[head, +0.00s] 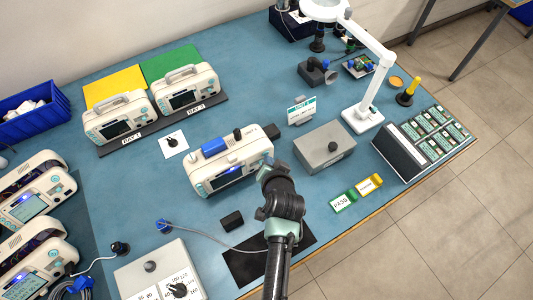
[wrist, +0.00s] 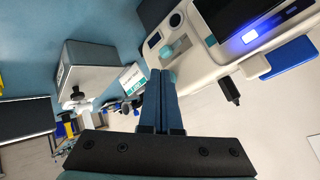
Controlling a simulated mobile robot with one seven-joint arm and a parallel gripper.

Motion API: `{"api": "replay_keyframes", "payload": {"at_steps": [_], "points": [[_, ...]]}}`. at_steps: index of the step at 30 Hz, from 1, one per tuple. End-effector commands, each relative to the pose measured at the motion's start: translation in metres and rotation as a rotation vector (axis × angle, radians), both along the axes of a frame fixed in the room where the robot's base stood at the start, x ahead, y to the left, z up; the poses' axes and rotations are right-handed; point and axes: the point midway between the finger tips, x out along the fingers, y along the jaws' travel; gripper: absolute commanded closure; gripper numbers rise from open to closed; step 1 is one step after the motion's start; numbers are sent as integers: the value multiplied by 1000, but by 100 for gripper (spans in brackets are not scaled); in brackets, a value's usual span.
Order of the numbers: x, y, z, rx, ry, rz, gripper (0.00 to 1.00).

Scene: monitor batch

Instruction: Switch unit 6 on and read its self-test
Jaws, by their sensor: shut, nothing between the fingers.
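The monitor in the middle of the bench (head: 230,165) is a white unit with a blue block on top and a blue light glowing on its front. Its number is not legible. In the wrist view its front panel (wrist: 205,70) fills the upper right, with a dark screen, a bright blue light (wrist: 250,37) and a teal button (wrist: 168,50). My gripper (head: 268,172) is shut and empty at the right end of the monitor's front. In the wrist view the fingertips (wrist: 162,73) are close to the panel beside the teal button; I cannot tell whether they touch.
Green (head: 343,202) and yellow (head: 369,184) tags lie near the front edge. Two monitors sit on the bay strip (head: 150,134) behind. A small black block (head: 232,220) and a cabled grey box (head: 160,268) are in front.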

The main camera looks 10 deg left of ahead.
Motion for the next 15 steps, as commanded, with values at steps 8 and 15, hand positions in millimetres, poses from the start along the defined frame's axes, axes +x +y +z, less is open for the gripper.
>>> {"api": "replay_keyframes", "payload": {"at_steps": [8,15], "points": [[-1,0,0,0,0,0,100],[-11,-8,1,0,1,-1,100]]}}
